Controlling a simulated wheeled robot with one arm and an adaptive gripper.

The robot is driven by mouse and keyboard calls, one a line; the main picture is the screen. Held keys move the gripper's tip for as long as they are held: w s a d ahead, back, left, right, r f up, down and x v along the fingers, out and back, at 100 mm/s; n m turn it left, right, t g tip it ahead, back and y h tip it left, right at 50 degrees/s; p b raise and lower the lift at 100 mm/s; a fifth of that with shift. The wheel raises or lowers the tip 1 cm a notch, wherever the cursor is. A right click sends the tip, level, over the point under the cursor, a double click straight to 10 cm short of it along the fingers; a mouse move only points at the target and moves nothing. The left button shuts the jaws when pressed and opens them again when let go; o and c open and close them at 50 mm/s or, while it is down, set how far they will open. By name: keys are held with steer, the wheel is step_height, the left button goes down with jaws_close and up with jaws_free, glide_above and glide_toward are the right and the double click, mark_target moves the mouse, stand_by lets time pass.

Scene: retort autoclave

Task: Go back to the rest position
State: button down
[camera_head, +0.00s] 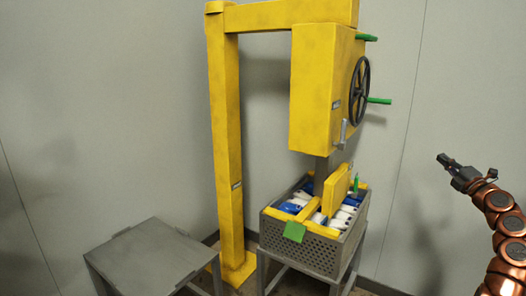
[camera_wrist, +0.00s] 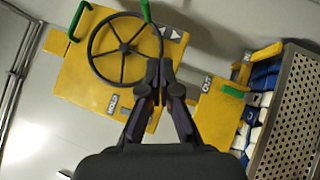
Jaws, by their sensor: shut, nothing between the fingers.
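My gripper (camera_head: 446,161) is at the right in the head view, raised and clear of everything. In the wrist view my gripper (camera_wrist: 159,69) shows its two fingers together, with nothing between them. In the head view the yellow machine head (camera_head: 312,90) with its black handwheel (camera_head: 359,91) stands to the left of my gripper, apart from it. The handwheel also shows in the wrist view (camera_wrist: 96,47), behind the fingertips. My copper-coloured arm comes in from the lower right of the head view.
A grey perforated crate (camera_head: 300,240) with white and blue items sits on a stand under the yellow head. An empty grey table (camera_head: 155,258) stands at lower left. A yellow post (camera_head: 226,150) carries the top beam. Free room lies between the machine and my gripper.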

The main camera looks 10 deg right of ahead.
steer(key=w+a+f+m+g+y, duration=0.1)
steer(key=w+a+m+g, duration=0.6)
steer(key=w+a, duration=0.8)
steer(key=s+a+f+m+g, duration=0.35)
steer(key=s+a, duration=0.25)
steer(key=a, duration=0.5)
steer(key=s+a+f+m+g, duration=0.2)
steer(key=s+a+m+g, duration=0.15)
steer(key=s+a, duration=0.55)
steer(key=s+a+f+m+g, duration=0.3)
steer(key=s+a, duration=0.5)
steer(key=s, duration=0.4)
steer(key=s+a+f+m+g, duration=0.25)
steer(key=s+a, duration=0.45)
steer(key=s, duration=0.5)
steer(key=s+f+m+g+h, duration=0.2)
steer(key=s+f, duration=0.2)
steer(key=s, duration=1.1)
steer(key=s+f+m+g+h, duration=0.1)
steer(key=s+f+g+h, duration=0.2)
steer(key=s, duration=1.1)
step_height(320, 180, up, 18)
steer(key=t+y+p, duration=0.1)
steer(key=p, duration=1.6)
steer(key=shift+w+a+r+t+p, duration=0.15)
steer(key=shift+a+r+t+p, duration=0.1)
steer(key=shift+a+t+p, duration=0.1)
